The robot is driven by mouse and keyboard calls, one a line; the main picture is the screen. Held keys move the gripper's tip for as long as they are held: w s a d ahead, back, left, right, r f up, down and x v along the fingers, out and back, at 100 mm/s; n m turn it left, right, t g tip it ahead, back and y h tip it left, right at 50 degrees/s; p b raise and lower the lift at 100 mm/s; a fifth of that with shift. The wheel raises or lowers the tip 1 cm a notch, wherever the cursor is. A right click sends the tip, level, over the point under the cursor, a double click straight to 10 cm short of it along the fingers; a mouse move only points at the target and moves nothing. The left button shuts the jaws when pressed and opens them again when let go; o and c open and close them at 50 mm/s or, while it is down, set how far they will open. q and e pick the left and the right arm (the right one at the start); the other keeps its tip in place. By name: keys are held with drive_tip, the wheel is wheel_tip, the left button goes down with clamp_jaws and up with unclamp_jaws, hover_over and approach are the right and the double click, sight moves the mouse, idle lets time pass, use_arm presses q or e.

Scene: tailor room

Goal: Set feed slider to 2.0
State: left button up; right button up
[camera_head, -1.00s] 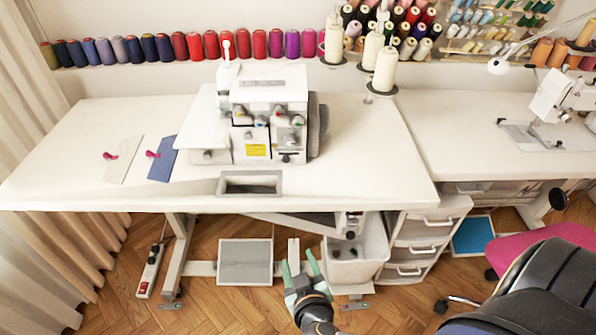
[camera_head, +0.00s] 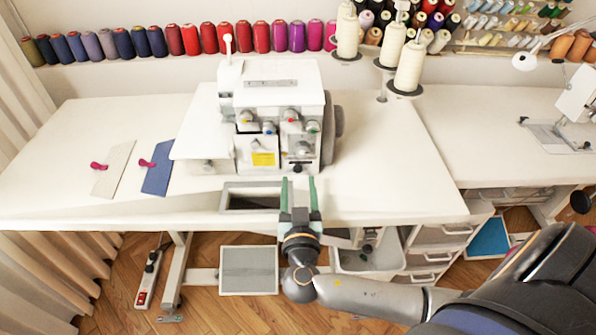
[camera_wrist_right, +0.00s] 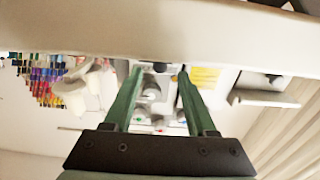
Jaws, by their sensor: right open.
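The white sewing machine (camera_head: 270,85) stands on the table, with several colored dials and a yellow label on its front. It also shows upside down in the right wrist view (camera_wrist_right: 152,92). I cannot pick out the feed slider in either view. My right gripper (camera_head: 298,186) is open and empty, in front of the machine's lower right front, its fingers pointing toward it. In the right wrist view the two green fingers (camera_wrist_right: 160,72) are spread, with part of the machine's front seen between them. My left gripper is not in view.
The white table (camera_head: 385,190) has a framed recess (camera_head: 226,198) left of my gripper. A cream card (camera_head: 113,170) and a blue card (camera_head: 158,178) lie at left. Thread cones (camera_head: 409,68) stand behind right. A second machine (camera_head: 578,95) is at far right.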

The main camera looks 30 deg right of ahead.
sight(298, 171)
drive_tip(key=shift+x, duration=1.95)
clamp_jaws()
